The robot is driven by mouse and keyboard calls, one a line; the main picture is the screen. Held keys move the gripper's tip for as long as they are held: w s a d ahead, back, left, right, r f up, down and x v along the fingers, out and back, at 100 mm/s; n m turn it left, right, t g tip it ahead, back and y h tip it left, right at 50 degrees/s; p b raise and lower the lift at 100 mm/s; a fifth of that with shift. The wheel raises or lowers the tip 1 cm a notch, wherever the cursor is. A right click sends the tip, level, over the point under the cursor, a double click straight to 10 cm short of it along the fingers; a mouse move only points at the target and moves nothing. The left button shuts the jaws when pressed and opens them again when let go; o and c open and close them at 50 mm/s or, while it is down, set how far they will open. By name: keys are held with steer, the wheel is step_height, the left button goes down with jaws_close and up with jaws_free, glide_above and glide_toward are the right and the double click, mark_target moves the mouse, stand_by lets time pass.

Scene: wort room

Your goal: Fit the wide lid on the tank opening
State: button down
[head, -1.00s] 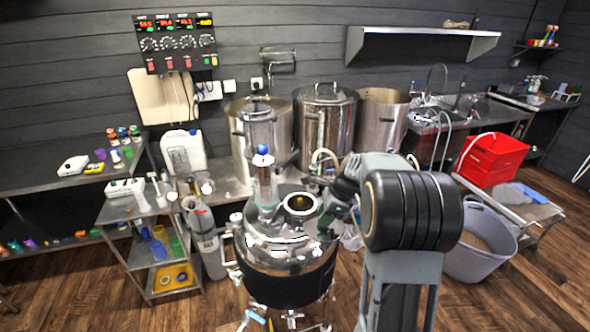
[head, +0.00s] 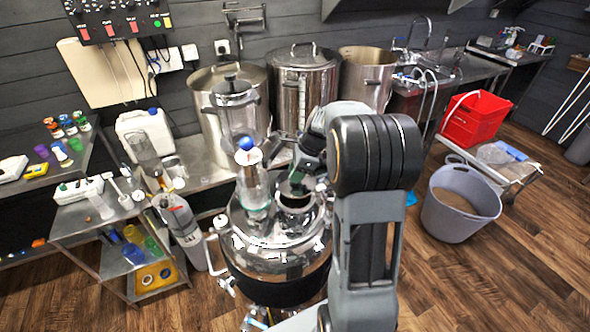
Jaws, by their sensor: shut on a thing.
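The steel tank (head: 272,262) stands low in the middle, a shiny round vessel with a domed top and side fittings. Its raised opening (head: 298,217) is on the right part of the top, partly hidden by my gripper. My gripper (head: 297,187) is over the opening, its dark jaws shut on a small, mostly hidden round metal piece that seems to be the wide lid. I cannot tell whether this piece touches the rim. My own arm hides the right side of the tank top.
A clear cylinder with a blue cap (head: 252,182) rises from the tank top just left of the opening. Large steel pots (head: 302,88) stand behind. A cart (head: 130,250) is at left; a grey tub (head: 459,212) and red crate (head: 475,120) are at right.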

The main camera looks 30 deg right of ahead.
mark_target(295, 186)
steer(key=shift+f+b, duration=1.95)
steer(key=shift+f, duration=0.5)
steer(key=shift+w+a+p, duration=0.1)
steer(key=shift+a+p, duration=0.05)
steer(key=shift+p, duration=0.25)
steer(key=shift+f+b, duration=0.35)
steer(key=shift+f, duration=0.25)
steer(key=c, duration=1.1)
jaws_free()
steer(key=p+v, duration=0.5)
steer(key=v, duration=0.1)
steer(key=shift+v, duration=2.55)
